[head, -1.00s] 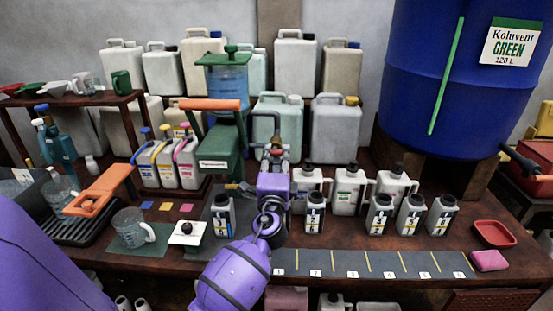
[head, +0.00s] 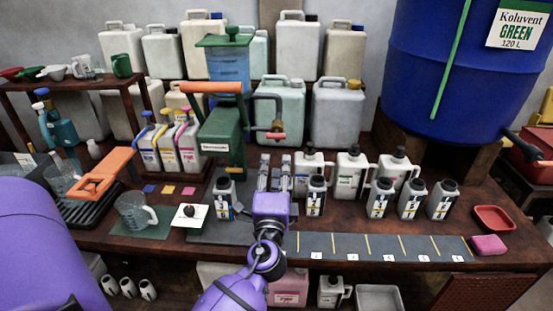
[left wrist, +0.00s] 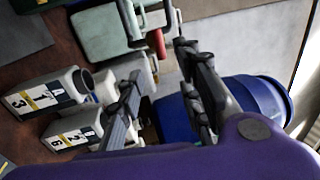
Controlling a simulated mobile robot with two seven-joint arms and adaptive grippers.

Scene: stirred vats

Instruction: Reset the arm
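My left gripper (head: 274,163) is in the middle of the head view, over the workbench (head: 345,228). Its two grey fingers point away from me and stand apart, with nothing between them. In the left wrist view the spread fingers (left wrist: 160,85) show, also empty. A green dispenser (head: 222,135) with a clear blue tank stands behind and left of the gripper. Its tap with a red handle (head: 275,136) is beyond the fingertips, apart from them. Small numbered bottles stand on both sides, one (head: 224,198) to the left and one (head: 316,196) to the right. My right gripper is not in view.
More numbered bottles (head: 411,200) and white jugs (head: 351,172) stand to the right. A beaker (head: 134,212) and a white pad (head: 190,216) are at left. A marked grey strip (head: 375,247) lies along the front, mostly clear. A blue barrel (head: 450,75) is at back right.

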